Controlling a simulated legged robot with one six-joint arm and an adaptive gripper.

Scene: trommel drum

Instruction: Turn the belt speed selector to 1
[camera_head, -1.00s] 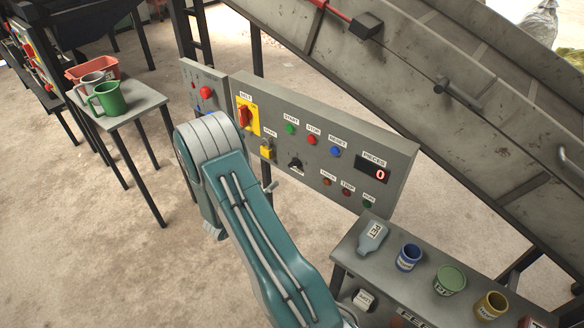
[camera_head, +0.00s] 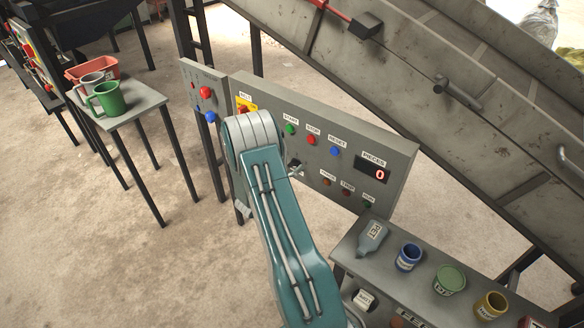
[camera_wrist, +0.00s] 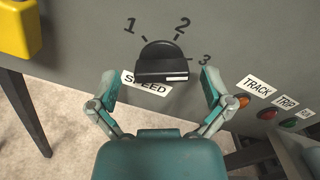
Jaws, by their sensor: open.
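The belt speed selector (camera_wrist: 162,62) is a black knob on the grey panel, with 1, 2 and 3 marked around it and a SPEED label below. The white mark on its grip bar lies to the right, on the side of the 3. My gripper (camera_wrist: 158,78) is open in the wrist view, with one finger left and one right of the knob. The knob is between the fingertips in the picture; I cannot tell whether they touch it. In the head view the selector (camera_head: 296,164) is partly covered, and my arm hides most of the gripper.
A yellow box (camera_wrist: 18,28) sticks out left of the selector. TRACK and TRIP lamps (camera_wrist: 266,113) are at the lower right. Start, stop and reset buttons (camera_head: 311,140) and a display reading 0 (camera_head: 373,169) are on the panel. A bench with jars (camera_head: 345,250) stands at lower right.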

